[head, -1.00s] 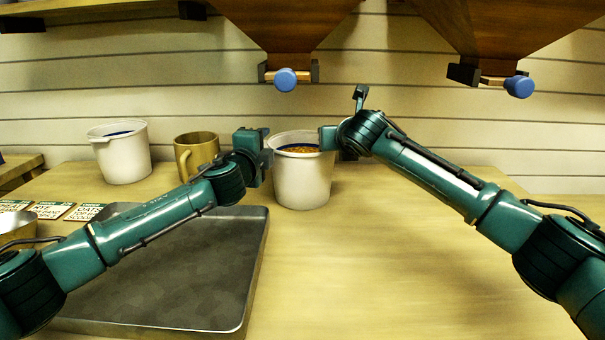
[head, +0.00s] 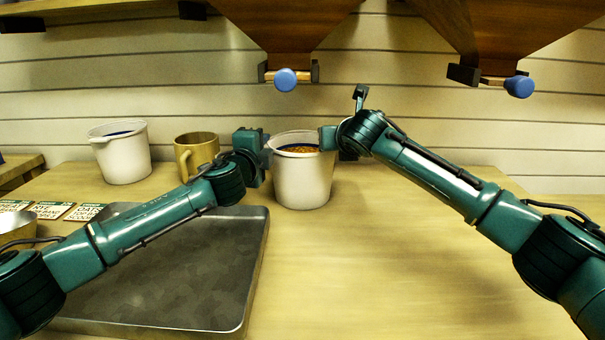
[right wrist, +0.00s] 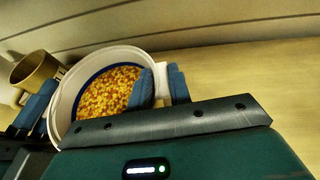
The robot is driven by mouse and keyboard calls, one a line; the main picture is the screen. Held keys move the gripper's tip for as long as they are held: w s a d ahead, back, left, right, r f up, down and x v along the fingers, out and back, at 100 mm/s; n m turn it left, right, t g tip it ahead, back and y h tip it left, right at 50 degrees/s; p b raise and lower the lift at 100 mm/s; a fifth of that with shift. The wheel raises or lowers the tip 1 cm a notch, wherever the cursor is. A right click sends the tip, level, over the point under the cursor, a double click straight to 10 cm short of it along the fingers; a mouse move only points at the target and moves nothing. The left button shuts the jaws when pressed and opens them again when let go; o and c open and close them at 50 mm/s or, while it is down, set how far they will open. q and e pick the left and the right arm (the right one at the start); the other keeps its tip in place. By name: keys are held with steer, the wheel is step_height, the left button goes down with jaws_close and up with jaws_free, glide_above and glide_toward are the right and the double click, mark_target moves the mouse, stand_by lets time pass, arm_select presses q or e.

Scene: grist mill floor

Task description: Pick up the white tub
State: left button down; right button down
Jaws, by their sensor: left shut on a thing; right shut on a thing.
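The white tub (head: 302,182) stands upright on the wooden table in the middle of the head view. It holds orange-yellow grain, which shows in the right wrist view (right wrist: 106,92) inside a blue band. My left gripper (head: 267,155) is shut on the left side of the tub's rim. My right gripper (head: 328,138) is shut on the right side of the rim, and its fingers show in the right wrist view (right wrist: 163,84). The tub's base appears to rest on the table. The left fingertips are partly hidden.
Another white tub (head: 123,158) and a brass mug (head: 197,150) stand at the left. A dark metal tray (head: 170,275) lies at front left, near several label cards (head: 50,210). Wooden hoppers (head: 285,25) with blue knobs hang above. The table (head: 400,270) is clear at the right.

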stand_by(0.8)
